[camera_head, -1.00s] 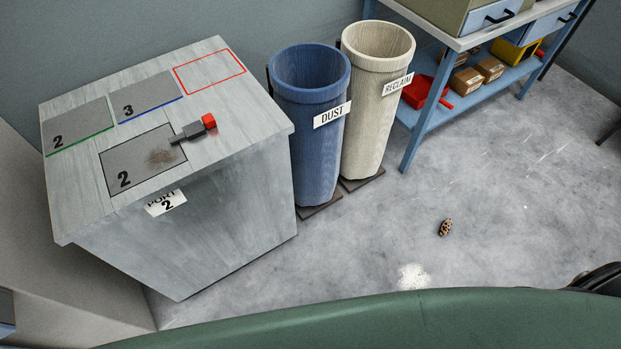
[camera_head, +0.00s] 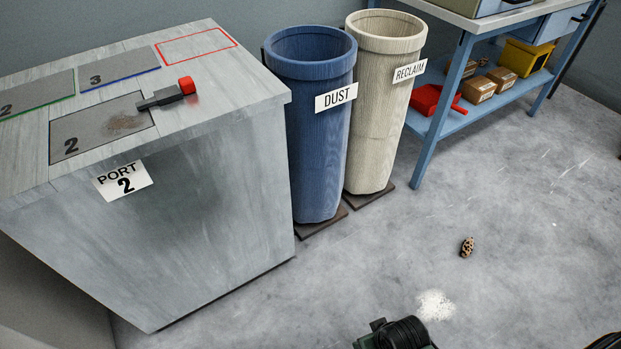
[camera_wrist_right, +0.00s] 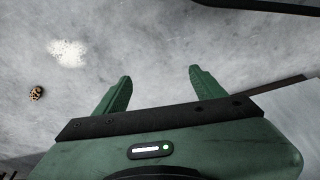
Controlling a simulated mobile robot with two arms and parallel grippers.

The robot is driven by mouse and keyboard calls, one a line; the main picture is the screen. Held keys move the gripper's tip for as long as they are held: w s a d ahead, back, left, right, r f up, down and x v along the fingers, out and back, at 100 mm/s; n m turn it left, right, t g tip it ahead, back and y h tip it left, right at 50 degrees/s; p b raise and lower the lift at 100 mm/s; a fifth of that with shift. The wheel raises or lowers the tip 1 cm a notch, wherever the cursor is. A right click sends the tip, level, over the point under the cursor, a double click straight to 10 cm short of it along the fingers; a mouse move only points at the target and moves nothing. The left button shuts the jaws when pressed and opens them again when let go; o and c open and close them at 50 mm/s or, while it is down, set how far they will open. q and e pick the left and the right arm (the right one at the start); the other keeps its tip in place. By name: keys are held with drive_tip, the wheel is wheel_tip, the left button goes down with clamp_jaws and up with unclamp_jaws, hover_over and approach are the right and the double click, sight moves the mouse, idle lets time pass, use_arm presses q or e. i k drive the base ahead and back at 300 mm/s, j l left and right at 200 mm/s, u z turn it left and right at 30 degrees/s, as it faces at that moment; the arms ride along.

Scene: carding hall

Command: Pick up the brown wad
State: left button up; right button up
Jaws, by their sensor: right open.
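The brown wad (camera_head: 467,247), speckled with dark spots, lies on the grey floor right of the bins in the head view. It also shows at the left edge of the right wrist view (camera_wrist_right: 36,93). My right gripper (camera_wrist_right: 158,78) is open, with two green fingers apart and only bare floor visible between them. The wad is off to the left of its fingers in that view, not touching them. A dark and green part of my own body shows at the bottom of the head view. My left gripper is not in view.
A white fluff patch (camera_head: 435,305) lies on the floor near the wad. The blue DUST bin (camera_head: 318,150), cream RECLAIM bin (camera_head: 375,130) and grey PORT 2 cabinet (camera_head: 190,200) stand to the left. A blue shelf unit (camera_head: 437,140) stands behind.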

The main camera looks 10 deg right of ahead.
sight(468, 243)
drive_tip(key=z, duration=1.75)
